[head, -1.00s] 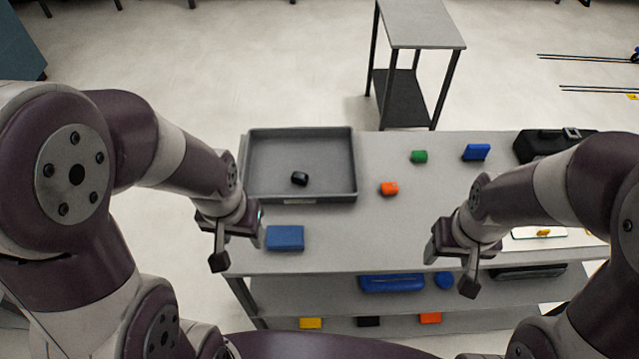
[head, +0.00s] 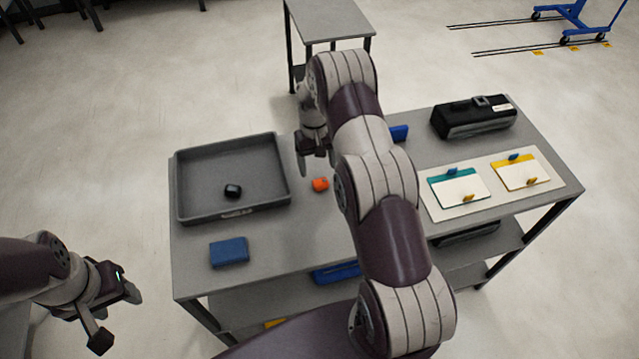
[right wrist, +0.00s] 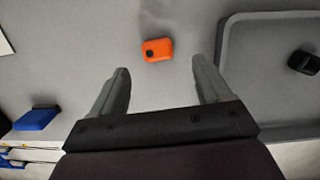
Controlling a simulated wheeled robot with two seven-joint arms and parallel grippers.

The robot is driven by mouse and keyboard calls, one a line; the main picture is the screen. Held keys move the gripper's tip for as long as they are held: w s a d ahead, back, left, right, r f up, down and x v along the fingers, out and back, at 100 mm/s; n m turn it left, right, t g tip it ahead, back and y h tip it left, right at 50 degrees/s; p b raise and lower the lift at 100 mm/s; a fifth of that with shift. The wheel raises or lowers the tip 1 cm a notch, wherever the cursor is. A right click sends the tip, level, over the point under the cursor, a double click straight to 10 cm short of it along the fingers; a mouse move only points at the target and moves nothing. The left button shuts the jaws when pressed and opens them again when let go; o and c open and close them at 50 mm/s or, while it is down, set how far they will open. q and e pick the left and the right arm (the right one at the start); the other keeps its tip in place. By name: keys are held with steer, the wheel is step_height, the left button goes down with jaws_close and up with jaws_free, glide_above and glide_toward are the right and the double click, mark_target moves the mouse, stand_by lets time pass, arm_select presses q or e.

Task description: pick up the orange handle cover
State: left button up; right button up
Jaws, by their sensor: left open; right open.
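The orange handle cover (head: 320,184) lies on the grey table, right of the grey tray. In the right wrist view the orange cover (right wrist: 157,49) shows a dark spot on its left side and lies between the lines of the fingers, beyond their tips. My right gripper (head: 312,165) is open and empty above the table near the cover, on its far side in the head view. Its two fingers show in the right wrist view (right wrist: 160,75). My left gripper (head: 118,312) is open and empty, off the table's near left corner.
The grey tray (head: 181,200) holds a black piece (head: 232,191). A blue block (head: 229,252) lies in front of it. Another blue block (head: 399,133) is partly behind my right arm. A black case (head: 473,117) and a white board (head: 439,210) with cards occupy the right side.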

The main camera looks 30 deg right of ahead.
mark_target(320, 182)
steer(key=f+p, duration=0.1)
steer(key=f, duration=0.1)
steer(key=s+f+p, duration=0.1)
steer(key=f+p, duration=0.1)
steer(key=f, duration=0.1)
steer(key=shift+d+f, duration=0.15)
steer(key=shift+s+f, duration=0.1)
steer(key=shift+c, duration=0.9)
steer(key=c, duration=0.9)
steer(key=shift+c, duration=0.2)
